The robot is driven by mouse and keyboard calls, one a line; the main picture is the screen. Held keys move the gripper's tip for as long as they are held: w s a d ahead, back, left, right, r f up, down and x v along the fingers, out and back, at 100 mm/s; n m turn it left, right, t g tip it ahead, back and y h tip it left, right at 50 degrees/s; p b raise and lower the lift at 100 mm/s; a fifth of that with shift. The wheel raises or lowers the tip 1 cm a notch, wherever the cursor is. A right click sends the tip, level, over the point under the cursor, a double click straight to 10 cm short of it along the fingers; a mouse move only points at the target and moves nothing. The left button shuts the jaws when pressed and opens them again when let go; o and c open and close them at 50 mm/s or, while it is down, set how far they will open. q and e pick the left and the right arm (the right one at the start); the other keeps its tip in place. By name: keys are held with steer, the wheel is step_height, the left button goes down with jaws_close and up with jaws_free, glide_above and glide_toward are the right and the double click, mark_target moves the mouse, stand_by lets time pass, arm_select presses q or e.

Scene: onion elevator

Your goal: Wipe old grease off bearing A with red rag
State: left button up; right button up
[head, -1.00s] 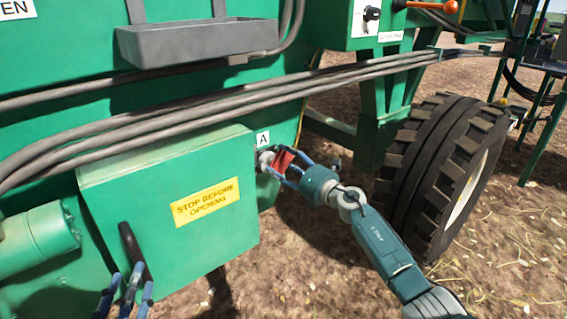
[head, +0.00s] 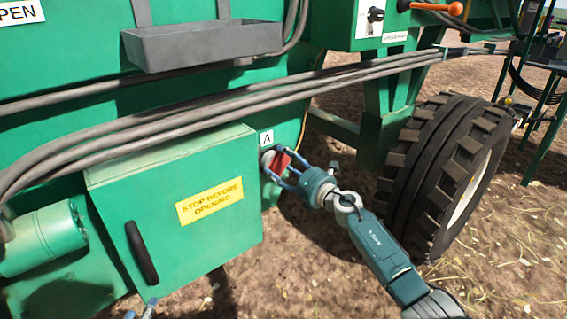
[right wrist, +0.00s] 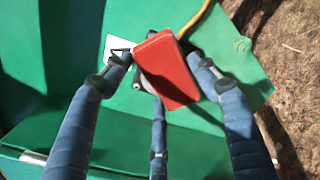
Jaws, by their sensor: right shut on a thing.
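The red rag (head: 281,163) is held in the fingers of my right gripper (head: 283,172), right at bearing A (head: 267,159) below the white "A" label (head: 266,138). In the right wrist view the red rag (right wrist: 169,70) sits as a flat block between the blue fingers of the right gripper (right wrist: 165,75). It hides most of the bearing, so I cannot tell exactly how it touches it. My left gripper (head: 142,311) shows only as blue fingertips at the bottom edge of the head view; its opening cannot be judged.
A green box with a yellow warning sign (head: 210,201) and black handle (head: 142,252) juts out left of the bearing. Grey hoses (head: 200,115) run above it. A grey tray (head: 205,42) is higher up. A large tyre (head: 440,165) stands at right.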

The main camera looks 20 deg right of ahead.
steer(key=shift+s+a+r+p, duration=0.1)
steer(key=shift+s+a+p, duration=0.15)
steer(key=shift+a, duration=0.45)
steer(key=shift+s+a+p, duration=0.15)
steer(key=shift+a+p, duration=0.25)
steer(key=shift+a, duration=0.15)
steer(key=shift+s+a+p, duration=0.2)
steer(key=shift+a+p, duration=0.2)
steer(key=shift+a, duration=0.2)
arm_select(q)
steer(key=s+a+f+g+y, duration=0.1)
steer(key=s+a+f+g, duration=0.1)
steer(key=s+f, duration=0.3)
steer(key=s+a+f+g+y, duration=0.1)
steer(key=s+a+f+g, duration=0.1)
steer(key=s+f+g, duration=0.3)
steer(key=shift+s+a+f+p, duration=0.3)
steer(key=shift+s+f, duration=0.25)
steer(key=shift+s, duration=0.35)
arm_select(e)
steer(key=shift+s+a, duration=0.2)
steer(key=shift+a, duration=0.25)
